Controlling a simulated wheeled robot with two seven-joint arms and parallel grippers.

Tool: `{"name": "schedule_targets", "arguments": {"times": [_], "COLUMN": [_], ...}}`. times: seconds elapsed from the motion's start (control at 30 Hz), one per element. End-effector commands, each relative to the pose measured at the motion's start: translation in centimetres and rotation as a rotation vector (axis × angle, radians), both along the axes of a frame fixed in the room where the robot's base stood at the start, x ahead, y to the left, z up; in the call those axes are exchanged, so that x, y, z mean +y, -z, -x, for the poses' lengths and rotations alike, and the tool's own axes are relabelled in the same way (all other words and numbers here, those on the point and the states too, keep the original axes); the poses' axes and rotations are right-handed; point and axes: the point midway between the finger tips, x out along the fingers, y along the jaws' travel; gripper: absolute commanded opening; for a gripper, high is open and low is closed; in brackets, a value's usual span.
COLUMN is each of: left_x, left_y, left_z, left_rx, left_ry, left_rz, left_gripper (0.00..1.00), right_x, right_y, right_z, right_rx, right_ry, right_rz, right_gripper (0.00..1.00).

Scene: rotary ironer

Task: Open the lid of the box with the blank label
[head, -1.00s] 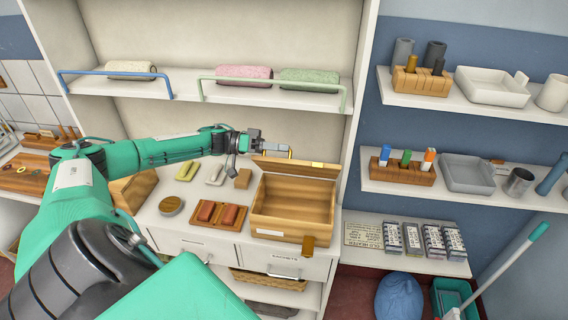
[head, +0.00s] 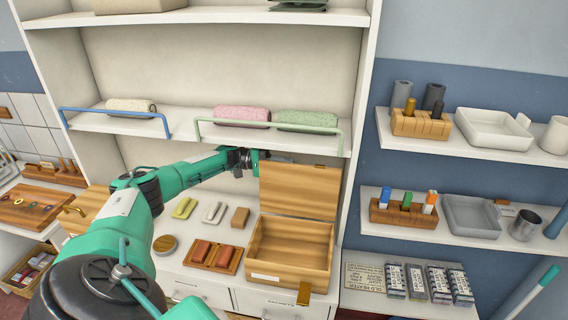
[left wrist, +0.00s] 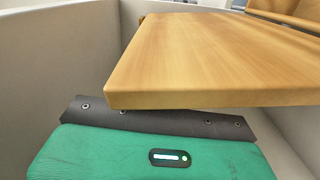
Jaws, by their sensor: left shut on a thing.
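The wooden box with the blank white label (head: 265,278) on its front stands on the counter. Its lid (head: 300,188) stands raised at the back, about upright, and the box's inside (head: 292,243) shows empty. My left gripper (head: 264,158) is at the lid's upper left corner, shut on the lid; its fingertips are partly hidden. In the left wrist view the lid (left wrist: 205,60) reaches across above the green gripper body, and the fingers do not show. My right gripper is not in view.
A second wooden box (head: 88,208) stands at the left, partly behind my arm. A tray with red blocks (head: 213,256) and several small items lie left of the open box. The towel shelf (head: 180,120) with its rails is just above the lid.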

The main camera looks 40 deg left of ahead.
Motion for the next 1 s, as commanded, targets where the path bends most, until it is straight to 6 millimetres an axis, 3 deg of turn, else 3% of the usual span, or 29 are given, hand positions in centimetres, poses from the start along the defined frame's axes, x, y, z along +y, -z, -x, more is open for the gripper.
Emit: {"name": "schedule_targets", "arguments": {"times": [0.63, 0.67, 0.73, 1.0], "left_x": [0.0, 0.0, 0.0, 0.1], "left_y": [0.6, 0.6, 0.6, 0.5], "left_z": [-0.1, -0.1, -0.1, -0.1], "left_rx": [0.047, 0.047, 0.047, 0.046], "left_ry": [-0.001, 0.0, 0.0, 0.0], "left_rz": [0.027, 0.027, 0.027, 0.027], "left_gripper": [0.0, 0.15, 0.29, 0.32], "right_x": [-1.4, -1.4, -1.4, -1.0], "right_y": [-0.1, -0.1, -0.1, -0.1], "right_z": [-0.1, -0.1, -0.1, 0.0], "right_rx": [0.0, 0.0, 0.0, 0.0], "right_ry": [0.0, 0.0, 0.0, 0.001], "right_rz": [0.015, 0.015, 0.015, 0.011], "right_gripper": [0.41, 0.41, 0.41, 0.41]}}
